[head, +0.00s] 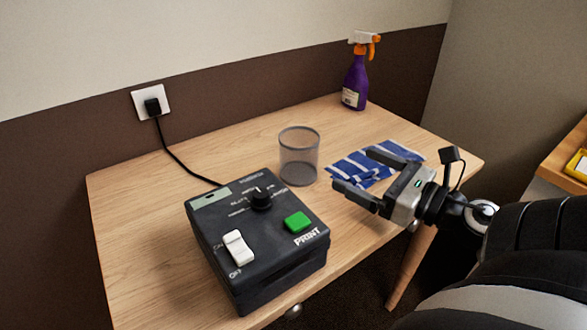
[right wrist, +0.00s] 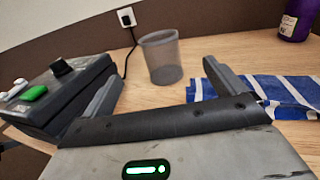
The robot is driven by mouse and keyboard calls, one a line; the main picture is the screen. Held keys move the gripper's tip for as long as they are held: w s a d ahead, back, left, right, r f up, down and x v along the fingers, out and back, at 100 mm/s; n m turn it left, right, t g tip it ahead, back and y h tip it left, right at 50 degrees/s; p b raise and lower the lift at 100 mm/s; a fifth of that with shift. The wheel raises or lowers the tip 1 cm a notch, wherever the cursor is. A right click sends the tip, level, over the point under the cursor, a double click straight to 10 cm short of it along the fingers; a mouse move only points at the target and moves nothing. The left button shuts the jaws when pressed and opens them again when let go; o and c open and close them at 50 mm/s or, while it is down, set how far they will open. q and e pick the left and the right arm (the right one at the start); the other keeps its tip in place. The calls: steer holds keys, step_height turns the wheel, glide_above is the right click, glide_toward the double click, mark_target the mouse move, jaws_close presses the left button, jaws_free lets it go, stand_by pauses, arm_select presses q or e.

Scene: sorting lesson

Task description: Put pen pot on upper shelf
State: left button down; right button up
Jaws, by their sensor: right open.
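The pen pot (head: 299,157) is a grey mesh cup, upright and empty on the wooden table (head: 130,215), just behind the black machine. It also shows in the right wrist view (right wrist: 161,58), ahead of the fingers. My right gripper (head: 352,174) is open and empty, to the right of the pot and apart from it, above the striped cloth. In the right wrist view its two fingers (right wrist: 157,88) are spread wide with nothing between them. My left gripper is in neither view. No upper shelf can be made out for certain.
A black machine (head: 262,268) with a dial and a green button stands at the front left, its cable running to a wall socket (head: 152,102). A blue striped cloth (head: 350,168) and a purple spray bottle (head: 355,82) are on the right. A wooden surface (head: 562,155) holds a yellow item (head: 579,165).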

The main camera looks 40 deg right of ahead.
mark_target(315, 151)
steer(key=shift+w+f, duration=0.25)
steer(key=shift+w, duration=0.05)
steer(key=w, duration=0.1)
steer(key=w+p, duration=0.1)
steer(key=w, duration=0.2)
steer(key=shift+w+a+r+p, duration=0.3)
steer(key=shift+w+a+p, duration=0.05)
steer(key=shift+a, duration=0.05)
steer(key=w, duration=0.3)
steer(key=w+p, duration=0.1)
steer(key=shift+w+a+f, duration=0.1)
steer(key=shift+w+a, duration=0.15)
steer(key=shift+a, duration=0.1)
steer(key=shift+w+a+f, duration=0.1)
steer(key=shift+w, duration=0.45)
steer(key=w, duration=0.1)
steer(key=w+p, duration=0.1)
steer(key=w, duration=0.1)
steer(key=w+p, duration=0.1)
steer(key=shift+w+a+r, duration=0.15)
steer(key=shift+a+r, duration=0.05)
steer(key=shift+a, duration=0.2)
steer(key=shift+w, duration=0.25)
steer(key=shift+w+f, duration=0.1)
steer(key=shift+f, duration=0.05)
steer(key=c, duration=1.2)
